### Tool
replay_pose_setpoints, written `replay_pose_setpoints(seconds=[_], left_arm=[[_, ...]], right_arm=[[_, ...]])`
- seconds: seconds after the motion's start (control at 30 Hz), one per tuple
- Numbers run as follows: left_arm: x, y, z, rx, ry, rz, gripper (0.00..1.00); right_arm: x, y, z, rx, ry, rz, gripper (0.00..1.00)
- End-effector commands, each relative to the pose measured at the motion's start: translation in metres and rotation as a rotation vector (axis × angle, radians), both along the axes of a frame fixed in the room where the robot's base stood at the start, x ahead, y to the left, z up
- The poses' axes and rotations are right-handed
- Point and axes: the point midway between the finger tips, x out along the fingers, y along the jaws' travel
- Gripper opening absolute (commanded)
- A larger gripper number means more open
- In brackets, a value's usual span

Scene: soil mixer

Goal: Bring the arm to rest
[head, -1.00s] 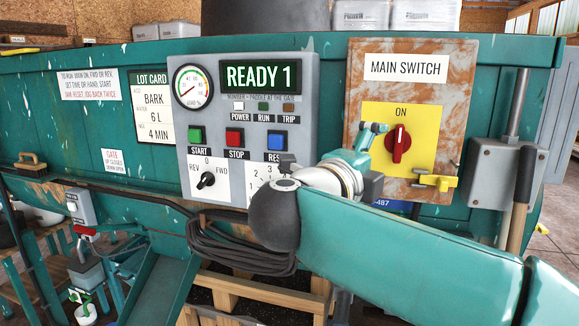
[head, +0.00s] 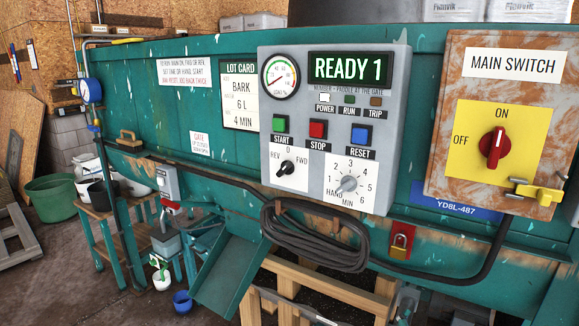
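Neither of my grippers shows clearly in the head view, and no arm stands in front of the panel. The red main switch (head: 495,147) on its yellow plate (head: 470,140) stands upright, toward ON. The grey control panel (head: 400,120) shows READY 1 on its display (head: 350,68). The green start (head: 281,124), red stop (head: 317,129) and blue reset (head: 360,135) buttons are uncovered. The REV/FWD knob (head: 287,168) and timer knob (head: 347,184) are also in plain sight.
A coiled black hose (head: 315,240) hangs below the panel. A teal chute (head: 230,275) slopes down at lower centre. A bench with pots (head: 100,192) and a green tub (head: 52,198) stand at left.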

Motion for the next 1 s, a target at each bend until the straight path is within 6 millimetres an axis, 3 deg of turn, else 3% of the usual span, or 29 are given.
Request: replay_pose_setpoints(seconds=[0.03,0.2,0.4,0.53,0.7,0.83,1.0], left_arm=[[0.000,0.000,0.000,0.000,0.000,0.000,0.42],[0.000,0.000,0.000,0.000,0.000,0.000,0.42],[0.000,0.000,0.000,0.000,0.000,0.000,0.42],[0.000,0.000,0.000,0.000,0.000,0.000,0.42],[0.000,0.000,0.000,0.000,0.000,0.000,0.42],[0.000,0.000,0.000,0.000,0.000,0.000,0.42],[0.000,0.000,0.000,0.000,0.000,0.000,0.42]], right_arm=[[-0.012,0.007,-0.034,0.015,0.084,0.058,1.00],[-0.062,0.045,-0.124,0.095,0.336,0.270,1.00],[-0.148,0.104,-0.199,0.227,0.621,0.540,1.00],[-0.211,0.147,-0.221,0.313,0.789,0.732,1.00],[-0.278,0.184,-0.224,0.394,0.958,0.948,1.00],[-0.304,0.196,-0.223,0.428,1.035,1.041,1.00],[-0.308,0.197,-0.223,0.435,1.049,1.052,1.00]])
